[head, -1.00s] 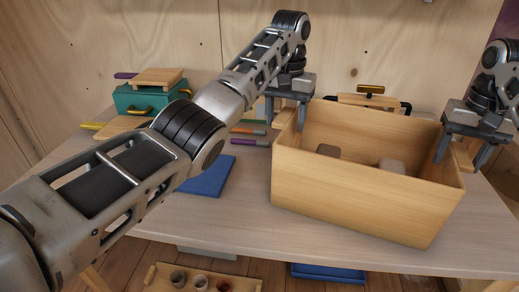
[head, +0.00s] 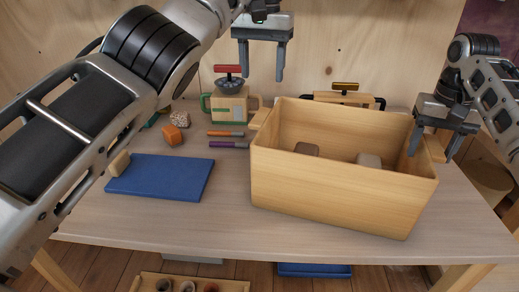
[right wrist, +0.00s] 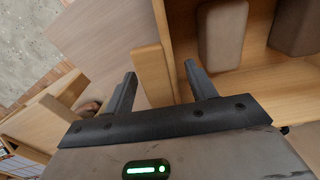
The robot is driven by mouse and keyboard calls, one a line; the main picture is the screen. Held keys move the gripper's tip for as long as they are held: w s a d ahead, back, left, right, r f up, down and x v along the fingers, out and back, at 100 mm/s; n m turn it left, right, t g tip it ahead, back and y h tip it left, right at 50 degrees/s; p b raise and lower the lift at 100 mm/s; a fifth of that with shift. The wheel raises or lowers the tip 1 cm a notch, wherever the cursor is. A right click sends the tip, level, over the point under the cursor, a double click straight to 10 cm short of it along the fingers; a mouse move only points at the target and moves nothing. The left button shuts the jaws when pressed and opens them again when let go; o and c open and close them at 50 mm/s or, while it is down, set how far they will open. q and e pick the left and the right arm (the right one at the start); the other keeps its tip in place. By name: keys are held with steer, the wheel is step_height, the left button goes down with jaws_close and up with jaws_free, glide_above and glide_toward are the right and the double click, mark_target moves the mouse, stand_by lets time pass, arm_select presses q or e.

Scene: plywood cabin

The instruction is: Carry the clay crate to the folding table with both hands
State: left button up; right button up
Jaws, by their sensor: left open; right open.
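The clay crate (head: 330,195) is a light wooden open box standing upright on a wooden-topped table (head: 215,230). A brown block (head: 306,149) and a greyish block (head: 369,160) lie inside it. My left gripper (head: 261,77) is open and empty, raised above the crate's back left corner and apart from it. My right gripper (head: 431,155) is open at the crate's right end. In the right wrist view its fingers (right wrist: 160,72) are either side of a wooden bar (right wrist: 153,77) at the crate wall. I cannot tell whether they touch it.
A blue mat (head: 160,178), an orange lump (head: 172,135) and pens (head: 228,144) lie left of the crate. A green-handled box (head: 230,106) and a black-handled item (head: 345,98) stand behind. A wooden tray (head: 190,284) and a blue item (head: 314,270) are below the table.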

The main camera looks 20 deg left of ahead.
step_height(320, 180, up, 12)
stand_by(0.5)
steer(key=shift+r, duration=0.1)
